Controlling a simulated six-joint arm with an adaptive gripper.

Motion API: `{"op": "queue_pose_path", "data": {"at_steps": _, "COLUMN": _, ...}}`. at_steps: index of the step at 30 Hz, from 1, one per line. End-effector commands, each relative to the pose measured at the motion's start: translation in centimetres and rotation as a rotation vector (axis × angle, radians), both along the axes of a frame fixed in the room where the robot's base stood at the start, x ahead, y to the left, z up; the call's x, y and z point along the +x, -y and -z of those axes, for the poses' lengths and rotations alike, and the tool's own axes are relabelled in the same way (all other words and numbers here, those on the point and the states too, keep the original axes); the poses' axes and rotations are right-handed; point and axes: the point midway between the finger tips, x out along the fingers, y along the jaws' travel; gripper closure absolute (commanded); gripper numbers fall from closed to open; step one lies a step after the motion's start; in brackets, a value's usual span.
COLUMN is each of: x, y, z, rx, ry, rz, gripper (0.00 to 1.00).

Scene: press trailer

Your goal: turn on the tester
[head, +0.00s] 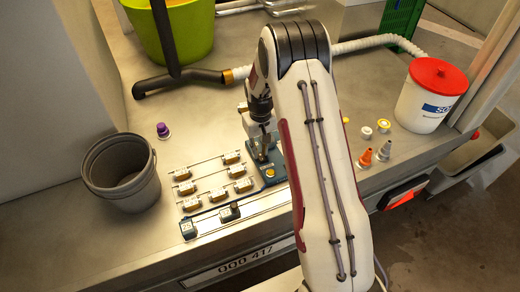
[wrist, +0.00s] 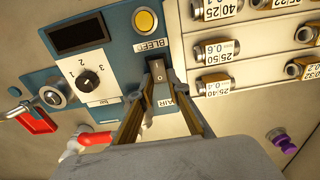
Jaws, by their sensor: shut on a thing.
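The tester is a blue panel (wrist: 115,62) in the wrist view; its blue base (head: 268,182) shows in the head view, partly hidden by my arm. The panel also bears a dark blank display (wrist: 80,35), a black knob (wrist: 89,81) with marks 1, 2 and 3, and a yellow button (wrist: 146,20) labelled BLEED.
Racked labelled nozzles (wrist: 216,87) stand close on the right. In the head view, a grey bucket (head: 122,175) and white tub (head: 431,98) flank the bench.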

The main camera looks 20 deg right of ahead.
Motion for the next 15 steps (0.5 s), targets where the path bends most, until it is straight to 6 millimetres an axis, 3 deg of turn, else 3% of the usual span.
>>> {"op": "queue_pose_path", "data": {"at_steps": 15, "x": -0.36, "y": -0.29, "z": -0.05, "rx": 0.008, "ry": 0.138, "rz": -0.001, "gripper": 1.00}}
